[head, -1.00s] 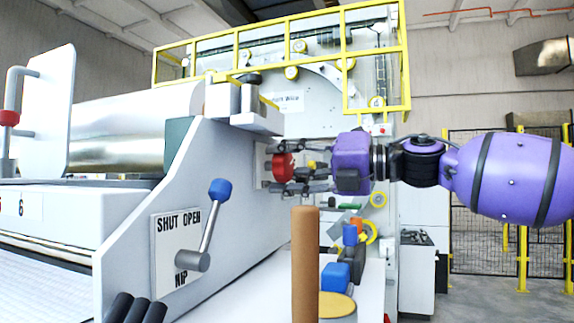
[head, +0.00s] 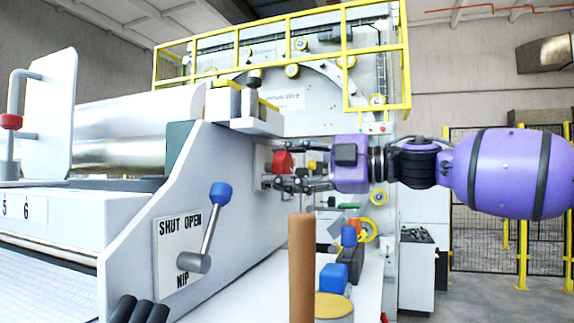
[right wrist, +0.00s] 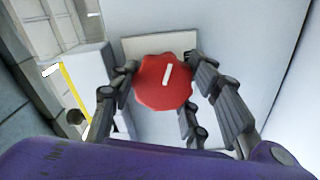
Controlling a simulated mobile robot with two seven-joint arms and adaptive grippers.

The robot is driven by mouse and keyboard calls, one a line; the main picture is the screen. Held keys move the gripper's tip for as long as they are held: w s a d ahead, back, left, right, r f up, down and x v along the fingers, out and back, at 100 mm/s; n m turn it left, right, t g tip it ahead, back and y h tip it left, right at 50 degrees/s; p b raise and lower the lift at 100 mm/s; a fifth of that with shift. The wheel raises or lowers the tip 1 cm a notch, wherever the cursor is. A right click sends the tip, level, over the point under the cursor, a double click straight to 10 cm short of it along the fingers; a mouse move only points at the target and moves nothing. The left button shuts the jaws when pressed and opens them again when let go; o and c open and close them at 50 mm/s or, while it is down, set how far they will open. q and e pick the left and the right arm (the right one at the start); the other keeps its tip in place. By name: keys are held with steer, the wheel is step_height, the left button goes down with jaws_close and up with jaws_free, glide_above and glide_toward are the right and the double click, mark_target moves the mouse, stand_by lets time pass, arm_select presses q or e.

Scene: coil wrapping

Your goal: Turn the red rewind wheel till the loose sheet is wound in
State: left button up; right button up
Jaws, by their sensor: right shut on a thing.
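The red rewind wheel (head: 283,161) sticks out from the grey side panel of the machine. In the right wrist view the red wheel (right wrist: 163,82) has a scalloped rim and a white mark near its middle. My right gripper (head: 290,172) reaches in from the right, its dark fingers shut around the wheel. In the right wrist view, fingers of the gripper (right wrist: 165,85) touch the wheel on both sides. The large shiny coil (head: 115,130) lies behind the panel at the left. I cannot make out a loose sheet end.
A lever with a blue knob (head: 220,194) stands on the SHUT OPEN NIP plate (head: 176,255). A brown tube (head: 302,265) stands upright in front, beside several coloured items on a white bench (head: 375,285). Yellow railing (head: 345,30) runs above.

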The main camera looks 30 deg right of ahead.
steer(key=shift+d+r+m, duration=0.1)
steer(key=shift+r+m, duration=0.5)
steer(key=shift+m, duration=0.5)
steer(key=o, duration=0.8)
steer(key=shift+o, duration=1.4)
steer(key=shift+w, duration=0.15)
steer(key=shift+f, duration=0.3)
steer(key=shift+f, duration=0.1)
